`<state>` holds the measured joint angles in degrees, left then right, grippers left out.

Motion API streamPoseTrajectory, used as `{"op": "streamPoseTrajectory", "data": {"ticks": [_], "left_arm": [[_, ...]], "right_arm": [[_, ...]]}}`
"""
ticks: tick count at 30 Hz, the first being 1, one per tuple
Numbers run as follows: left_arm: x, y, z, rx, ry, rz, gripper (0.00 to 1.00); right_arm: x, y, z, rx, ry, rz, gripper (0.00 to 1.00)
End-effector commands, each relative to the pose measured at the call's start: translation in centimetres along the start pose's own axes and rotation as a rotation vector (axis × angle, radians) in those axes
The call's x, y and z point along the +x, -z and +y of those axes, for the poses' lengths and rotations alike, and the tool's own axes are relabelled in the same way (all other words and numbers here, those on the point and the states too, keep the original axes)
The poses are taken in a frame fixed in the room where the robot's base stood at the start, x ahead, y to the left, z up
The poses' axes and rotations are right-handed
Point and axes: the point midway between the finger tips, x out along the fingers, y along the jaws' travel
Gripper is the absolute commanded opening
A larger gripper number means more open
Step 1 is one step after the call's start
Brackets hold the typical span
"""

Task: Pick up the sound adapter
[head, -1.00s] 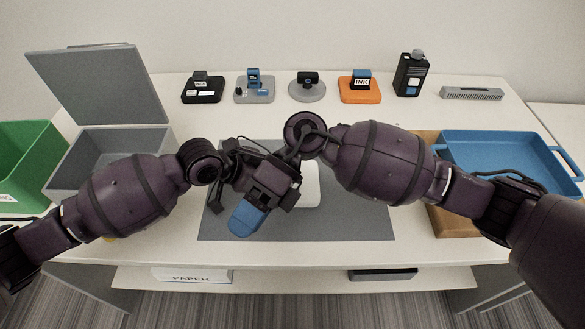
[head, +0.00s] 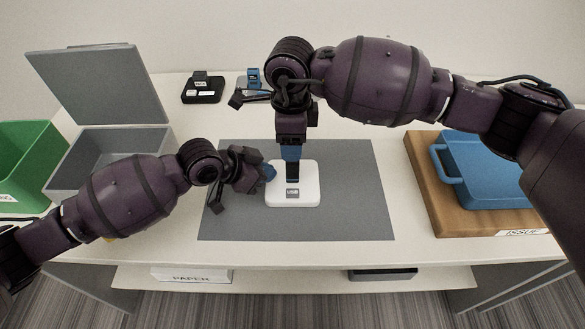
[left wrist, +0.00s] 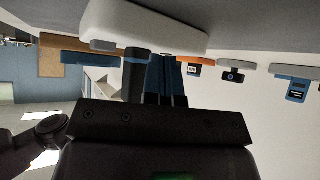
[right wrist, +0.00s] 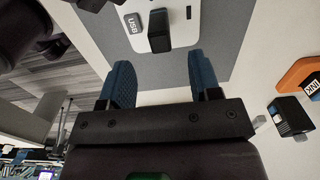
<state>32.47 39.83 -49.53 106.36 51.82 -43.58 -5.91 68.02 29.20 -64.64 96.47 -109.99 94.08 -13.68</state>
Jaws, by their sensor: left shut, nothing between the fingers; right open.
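A small black block (right wrist: 159,30), probably the sound adapter, stands on a white stand (head: 305,196) with a "USB" label (right wrist: 132,24). In the head view its black top (head: 293,173) shows just below my right gripper (head: 291,155). My right gripper is open, pointing down; in the right wrist view its blue fingers (right wrist: 160,75) are apart, with the block ahead of the gap and not between them. My left gripper (head: 268,172) is shut and empty, at the stand's left edge. The left wrist view shows its shut blue fingers (left wrist: 165,65) below the white stand (left wrist: 150,25).
The stand is on a grey mat (head: 350,215). A grey open-lidded box (head: 105,155) and green bin (head: 22,160) are at left. A blue tray (head: 490,175) lies on a wooden board (head: 425,190) at right. A black stand (head: 202,95) is at the back; my right arm hides other back-row items.

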Motion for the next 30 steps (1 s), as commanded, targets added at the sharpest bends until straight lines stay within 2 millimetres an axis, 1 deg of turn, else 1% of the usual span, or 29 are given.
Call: {"op": "streamPoseTrajectory", "data": {"ticks": [1, 4, 6, 14, 24, 27, 30], "left_arm": [[0.1, -0.3, 0.1, -0.002, -0.002, -0.005, 0.0], [0.1, -0.3, 0.1, -0.002, -0.002, -0.005, 0.0], [0.1, -0.3, 0.1, -0.002, -0.002, -0.005, 0.0], [0.1, -0.3, 0.1, -0.002, -0.001, -0.005, 0.0], [0.1, -0.3, 0.0, -0.002, -0.001, -0.005, 0.0], [0.1, -0.3, 0.0, -0.002, -0.001, -0.005, 0.0], [0.1, -0.3, 0.0, -0.002, -0.001, -0.005, 0.0]], "right_arm": [[1.0, 0.0, 0.1, 0.002, -0.004, -0.001, 0.57], [2.3, 0.0, 0.0, 0.002, -0.003, -0.002, 0.57], [3.0, 0.0, 0.1, 0.0, -0.004, -0.002, 0.57], [4.2, 0.0, 0.1, 0.001, -0.003, -0.003, 0.57], [8.3, 0.2, 0.2, 0.001, -0.005, -0.004, 0.57], [8.7, 0.2, 0.1, 0.0, -0.002, -0.003, 0.57], [8.7, 0.2, 0.1, 0.0, -0.001, -0.003, 0.57]]}}
